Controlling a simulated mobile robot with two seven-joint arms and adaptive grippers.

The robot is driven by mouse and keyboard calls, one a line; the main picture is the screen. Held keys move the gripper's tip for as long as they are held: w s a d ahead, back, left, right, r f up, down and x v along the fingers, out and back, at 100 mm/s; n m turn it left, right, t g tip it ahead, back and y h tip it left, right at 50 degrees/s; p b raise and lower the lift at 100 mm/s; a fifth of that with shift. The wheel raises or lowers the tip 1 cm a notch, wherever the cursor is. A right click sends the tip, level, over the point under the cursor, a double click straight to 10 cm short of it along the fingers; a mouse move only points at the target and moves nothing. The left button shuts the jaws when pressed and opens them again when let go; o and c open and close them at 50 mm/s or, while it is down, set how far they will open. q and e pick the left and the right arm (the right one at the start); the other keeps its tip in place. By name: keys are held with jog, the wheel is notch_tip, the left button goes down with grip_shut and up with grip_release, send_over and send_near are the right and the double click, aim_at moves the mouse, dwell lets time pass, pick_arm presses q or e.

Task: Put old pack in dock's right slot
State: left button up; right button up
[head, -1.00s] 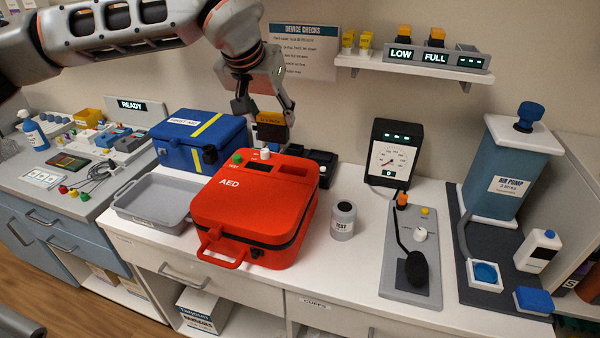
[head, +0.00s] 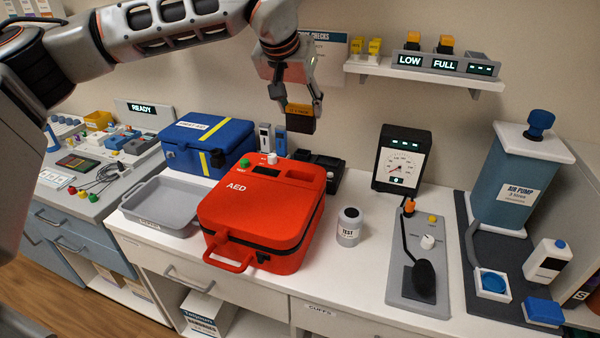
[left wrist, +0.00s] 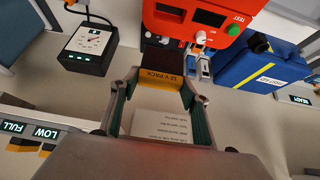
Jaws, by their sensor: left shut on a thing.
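My left gripper (head: 298,108) is shut on a dark pack with a yellow-orange label (head: 301,120), held in the air above and behind the red AED case. In the left wrist view the label on the pack (left wrist: 162,80) reads like "12 V PACK", and the pack sits between the fingertips. The grey dock (head: 427,63) is on the wall shelf to the right, with displays reading LOW, FULL and dashes. Two orange-topped packs (head: 412,41) stand behind LOW and FULL. No orange top shows behind the dashes, at the right. My right gripper is not in view.
The red AED case (head: 250,205) is on the counter below the gripper. A dark gauge box (head: 399,160) stands below the white shelf (head: 370,70). Small yellow items (head: 375,46) stand left of the dock. Open air lies between pack and dock.

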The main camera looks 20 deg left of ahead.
pick_arm(q)
notch_tip(320, 180, down, 16)
jog(key=shift+r+p, duration=0.1)
jog(key=shift+p, duration=0.2)
jog(key=shift+f, duration=0.2)
jog(key=o, duration=1.3)
jog(key=shift+c, duration=0.2)
jog(key=shift+f, duration=0.1)
